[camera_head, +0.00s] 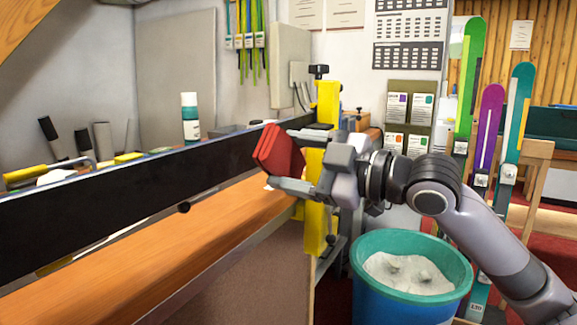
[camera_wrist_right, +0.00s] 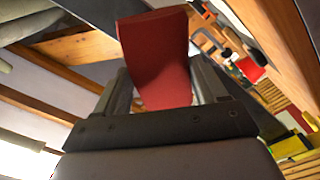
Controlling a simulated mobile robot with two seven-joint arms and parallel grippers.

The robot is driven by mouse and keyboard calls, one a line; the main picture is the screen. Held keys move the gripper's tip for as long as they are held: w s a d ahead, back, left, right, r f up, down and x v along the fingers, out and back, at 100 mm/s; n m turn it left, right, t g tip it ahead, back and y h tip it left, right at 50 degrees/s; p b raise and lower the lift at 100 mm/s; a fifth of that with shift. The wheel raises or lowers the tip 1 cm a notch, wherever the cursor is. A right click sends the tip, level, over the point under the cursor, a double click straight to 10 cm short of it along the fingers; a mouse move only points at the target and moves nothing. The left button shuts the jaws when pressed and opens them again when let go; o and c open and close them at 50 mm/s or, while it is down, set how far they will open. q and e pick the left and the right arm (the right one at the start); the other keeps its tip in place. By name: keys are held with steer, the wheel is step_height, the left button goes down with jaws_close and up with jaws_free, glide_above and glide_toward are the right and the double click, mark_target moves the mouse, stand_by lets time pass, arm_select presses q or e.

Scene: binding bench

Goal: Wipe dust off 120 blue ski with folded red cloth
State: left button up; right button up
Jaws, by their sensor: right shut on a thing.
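The folded red cloth (camera_head: 277,152) is held between the fingers of my right gripper (camera_head: 305,168), in front of the far part of a long dark ski (camera_head: 120,200). In the right wrist view the red cloth (camera_wrist_right: 157,60) stands up between the two fingers (camera_wrist_right: 160,95). The ski is held on edge above the bench, its black face toward me; no blue shows on that face. I cannot tell whether the cloth touches it. Dust is not discernible. My left gripper is not in view.
A yellow clamp post (camera_head: 327,150) stands just behind my right gripper. A teal bin (camera_head: 410,245) with pale contents is below my right arm. Upright skis (camera_head: 515,125) stand at the right. Tools and a bottle (camera_head: 190,117) line the back of the wooden bench (camera_head: 200,235).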

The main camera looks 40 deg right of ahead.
steer(key=shift+s+d+f+b, duration=0.3)
steer(key=shift+s+b, duration=0.3)
steer(key=shift+b, duration=0.4)
steer(key=shift+s+d+r+b, duration=0.15)
steer(key=shift+s+d+b, duration=0.1)
steer(key=shift+s+b, duration=0.35)
steer(key=shift+s, duration=0.15)
steer(key=shift+r, duration=0.15)
